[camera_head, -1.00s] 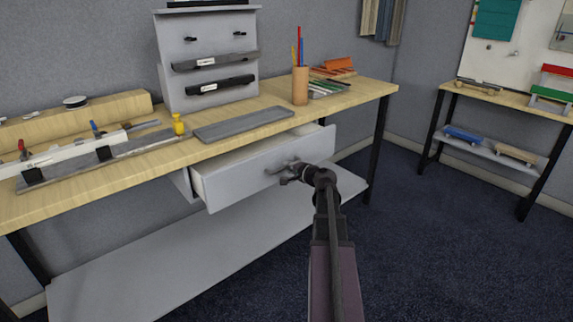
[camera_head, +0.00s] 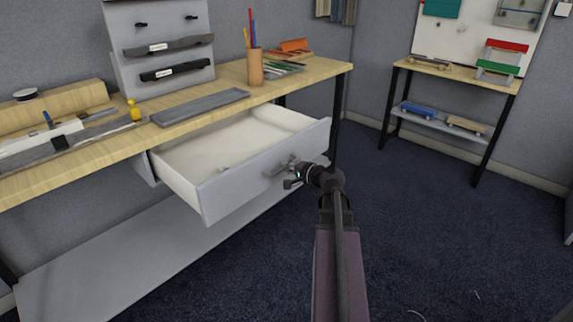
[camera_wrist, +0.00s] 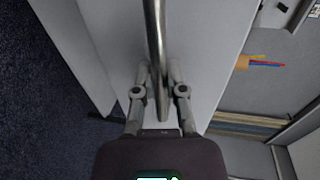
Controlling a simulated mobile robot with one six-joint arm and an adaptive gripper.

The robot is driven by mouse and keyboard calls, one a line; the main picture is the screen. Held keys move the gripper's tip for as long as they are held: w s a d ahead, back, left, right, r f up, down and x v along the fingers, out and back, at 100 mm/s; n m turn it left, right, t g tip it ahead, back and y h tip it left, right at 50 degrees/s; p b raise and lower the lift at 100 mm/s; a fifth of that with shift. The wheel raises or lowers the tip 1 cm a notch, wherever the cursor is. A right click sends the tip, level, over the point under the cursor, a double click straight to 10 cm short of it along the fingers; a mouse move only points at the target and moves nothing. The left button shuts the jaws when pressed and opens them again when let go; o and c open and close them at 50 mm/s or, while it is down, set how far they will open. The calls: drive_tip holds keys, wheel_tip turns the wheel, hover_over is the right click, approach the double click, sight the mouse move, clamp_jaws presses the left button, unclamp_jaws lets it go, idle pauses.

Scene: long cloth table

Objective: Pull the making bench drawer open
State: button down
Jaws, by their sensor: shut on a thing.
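The making bench drawer (camera_head: 245,182) is a light grey box under the wooden bench top, standing well out from the bench with its pale inside in view. Its front carries a metal bar handle (camera_head: 281,166). My gripper (camera_head: 290,177) is at the handle and shut on it. In the wrist view the handle (camera_wrist: 154,45) runs down between the two fingers of my gripper (camera_wrist: 158,72), with the drawer front (camera_wrist: 205,50) behind it.
The bench top (camera_head: 190,122) holds a grey tray (camera_head: 200,107), a yellow piece (camera_head: 134,111) and a wooden pencil cup (camera_head: 255,67). A grey lower shelf (camera_head: 130,257) lies beneath the drawer. A second table (camera_head: 450,71) stands at the back right. The dark carpet (camera_head: 420,220) to the right is clear.

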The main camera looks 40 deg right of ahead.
drive_tip(key=shift+s+a, duration=0.1)
drive_tip(key=c, duration=0.7)
unclamp_jaws()
